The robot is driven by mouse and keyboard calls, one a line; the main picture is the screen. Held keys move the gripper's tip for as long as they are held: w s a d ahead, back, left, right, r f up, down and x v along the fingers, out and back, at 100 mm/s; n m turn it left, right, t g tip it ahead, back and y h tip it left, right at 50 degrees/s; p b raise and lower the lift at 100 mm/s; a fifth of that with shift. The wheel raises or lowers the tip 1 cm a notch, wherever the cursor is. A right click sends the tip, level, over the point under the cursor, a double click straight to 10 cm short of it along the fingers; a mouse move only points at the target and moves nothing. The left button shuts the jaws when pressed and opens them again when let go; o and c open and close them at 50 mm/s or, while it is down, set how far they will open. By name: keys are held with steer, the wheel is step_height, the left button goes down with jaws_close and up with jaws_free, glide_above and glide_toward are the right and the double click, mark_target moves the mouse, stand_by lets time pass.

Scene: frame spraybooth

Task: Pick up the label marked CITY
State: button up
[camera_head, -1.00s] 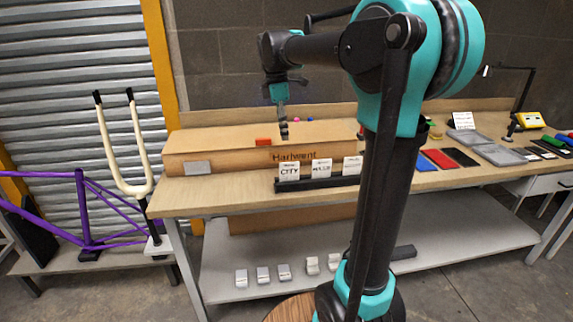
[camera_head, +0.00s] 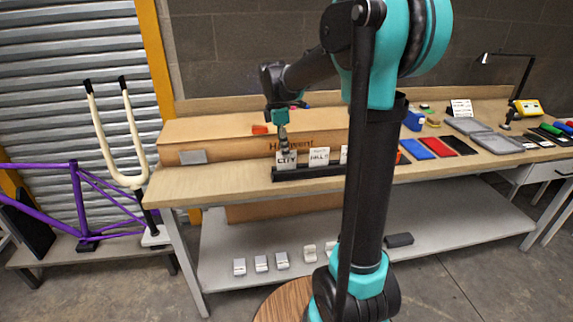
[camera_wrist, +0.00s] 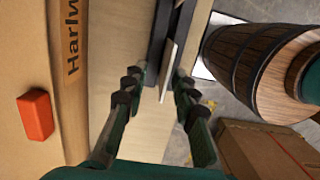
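The CITY label (camera_head: 286,162) is a small white card with dark letters. It stands upright at the left end of a black rack (camera_head: 309,173) on the bench. My gripper (camera_head: 285,149) points down at its top edge in the head view. In the wrist view my gripper (camera_wrist: 159,82) is open, with its two fingers apart. A pale card seen edge-on (camera_wrist: 168,66) lies between the fingertips with gaps on both sides; its text does not show there. My arm hides the right part of the rack.
Another white label (camera_head: 319,157) stands just right of the CITY one. A long cardboard box (camera_head: 230,150) lies behind the rack, with an orange-red block (camera_head: 260,129) on it. A grey plate (camera_head: 193,157) is at the left. Bench space left of the rack is clear.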

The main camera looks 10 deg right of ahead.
mark_target(287, 161)
steer(key=shift+s+d+f, duration=0.1)
steer(key=shift+s+f, duration=0.05)
steer(key=shift+f, duration=0.7)
steer(key=shift+s+d+f, duration=0.1)
steer(key=shift+d+f, duration=0.05)
steer(key=shift+f, duration=0.7)
steer(key=shift+s+d+f, duration=0.1)
steer(key=shift+s+f, duration=0.05)
steer(key=shift+f, duration=0.7)
jaws_close()
